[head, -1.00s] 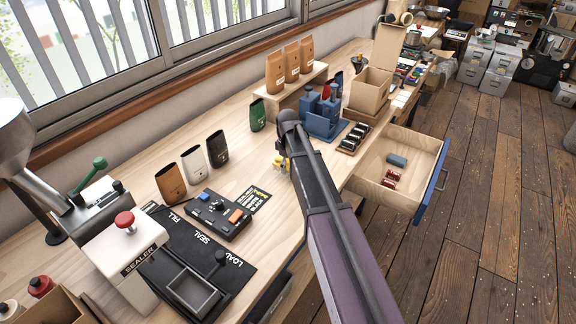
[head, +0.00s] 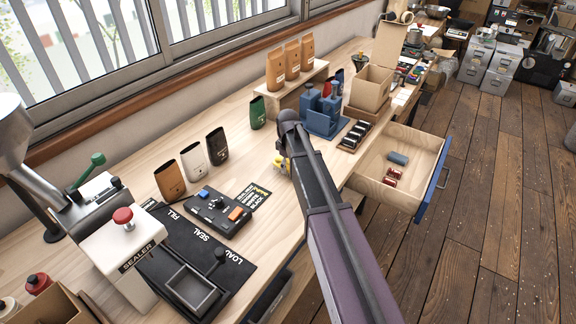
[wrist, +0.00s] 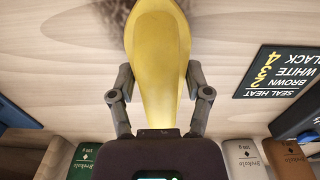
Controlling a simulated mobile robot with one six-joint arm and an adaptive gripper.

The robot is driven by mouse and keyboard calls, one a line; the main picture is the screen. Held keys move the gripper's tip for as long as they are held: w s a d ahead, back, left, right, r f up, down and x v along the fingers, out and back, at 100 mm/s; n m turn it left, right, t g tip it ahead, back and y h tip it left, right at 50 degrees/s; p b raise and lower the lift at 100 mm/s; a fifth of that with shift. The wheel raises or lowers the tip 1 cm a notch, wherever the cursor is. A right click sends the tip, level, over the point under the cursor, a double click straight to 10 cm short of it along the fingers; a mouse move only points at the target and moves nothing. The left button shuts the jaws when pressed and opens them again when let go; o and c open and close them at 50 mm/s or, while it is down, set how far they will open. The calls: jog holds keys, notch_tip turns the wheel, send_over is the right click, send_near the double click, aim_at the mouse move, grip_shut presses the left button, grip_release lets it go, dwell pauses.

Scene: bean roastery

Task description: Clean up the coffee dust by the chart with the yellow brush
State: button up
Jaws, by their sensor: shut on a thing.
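The yellow brush (wrist: 158,50) is gripped between the fingers of my gripper (wrist: 160,90) in the wrist view. Its broad yellow body points to the top of that view; I cannot see its bristles clearly. In the head view a small yellow part of the brush (head: 279,163) shows left of my arm, low over the bench. The black chart (head: 250,198) lies flat on the bench to the left of it; it also shows at right in the wrist view (wrist: 288,78). A dark patch (wrist: 112,8) at the wrist view's top edge may be coffee dust; I cannot tell.
A button box (head: 215,211) lies beside the chart. A blue stand (head: 322,118) is behind my gripper. An open drawer (head: 412,150) juts out at right.

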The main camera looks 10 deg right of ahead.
jog(key=shift+f+b, duration=0.35)
jog(key=shift+f, duration=0.05)
jog(key=shift+s+d+r, duration=0.15)
jog(key=shift+s+d, duration=1.2)
jog(key=shift+d, duration=0.1)
jog(key=shift+s+d, duration=1.3)
jog(key=shift+s, duration=0.05)
jog(key=shift+w+d, duration=0.6)
